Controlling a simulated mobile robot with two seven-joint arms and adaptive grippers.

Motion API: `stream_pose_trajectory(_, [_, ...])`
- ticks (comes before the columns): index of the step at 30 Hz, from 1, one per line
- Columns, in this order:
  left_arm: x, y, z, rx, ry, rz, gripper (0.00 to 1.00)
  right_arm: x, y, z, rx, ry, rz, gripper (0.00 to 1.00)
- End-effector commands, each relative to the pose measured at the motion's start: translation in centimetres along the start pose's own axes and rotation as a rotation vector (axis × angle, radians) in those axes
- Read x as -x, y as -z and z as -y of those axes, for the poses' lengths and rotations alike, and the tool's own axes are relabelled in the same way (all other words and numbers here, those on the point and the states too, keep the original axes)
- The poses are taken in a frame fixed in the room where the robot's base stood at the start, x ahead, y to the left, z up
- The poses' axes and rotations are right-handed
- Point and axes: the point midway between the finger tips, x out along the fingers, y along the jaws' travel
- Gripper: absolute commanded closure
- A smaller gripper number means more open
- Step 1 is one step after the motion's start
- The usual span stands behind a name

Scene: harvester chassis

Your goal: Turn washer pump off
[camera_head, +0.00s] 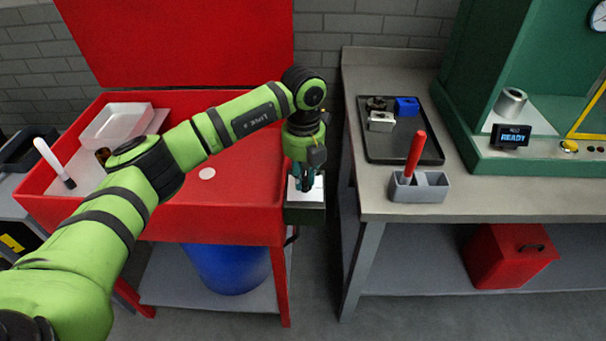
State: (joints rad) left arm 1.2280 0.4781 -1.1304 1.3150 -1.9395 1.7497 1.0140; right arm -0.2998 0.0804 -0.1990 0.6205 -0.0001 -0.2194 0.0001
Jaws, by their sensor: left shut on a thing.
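The red parts washer (235,190) stands at the left with its lid raised. A small dark switch box (304,214) with a pale top plate sits at the washer's right front corner. My left gripper (304,184) points down onto the top of this box. Its fingers are shut on the switch on the box. The switch is mostly hidden by the fingers, so its position cannot be told. My right gripper is not in view.
A white tray (117,124) and a white-handled brush (48,158) are in the washer. A blue drum (228,268) stands below. On the grey bench (515,202) at the right are a black tray (417,150), a grey holder (417,193) with a red-handled tool, and a green machine (464,131).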

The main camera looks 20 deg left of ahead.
Motion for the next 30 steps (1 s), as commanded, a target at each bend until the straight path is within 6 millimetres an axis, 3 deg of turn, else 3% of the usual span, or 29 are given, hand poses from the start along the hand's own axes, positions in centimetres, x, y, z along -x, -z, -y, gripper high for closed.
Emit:
stream_pose_trajectory(11, [0.1,-0.1,0.0,0.006,0.001,0.003,1.0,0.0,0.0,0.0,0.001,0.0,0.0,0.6])
stream_pose_trajectory(12, [0.1,-0.1,0.0,0.006,0.001,0.003,0.7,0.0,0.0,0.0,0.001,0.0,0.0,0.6])
stream_pose_trajectory(13, [0.1,-0.1,0.0,0.006,0.001,0.003,0.58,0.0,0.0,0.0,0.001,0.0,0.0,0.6])
stream_pose_trajectory(14, [0.1,-0.1,0.0,0.005,0.001,0.003,0.54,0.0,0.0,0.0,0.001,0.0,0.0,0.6])
stream_pose_trajectory(24, [0.2,0.0,0.0,0.004,0.001,0.001,0.54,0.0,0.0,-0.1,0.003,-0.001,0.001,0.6])
stream_pose_trajectory(30, [2.7,-0.1,0.0,0.004,0.002,0.006,0.54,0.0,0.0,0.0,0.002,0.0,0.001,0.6])
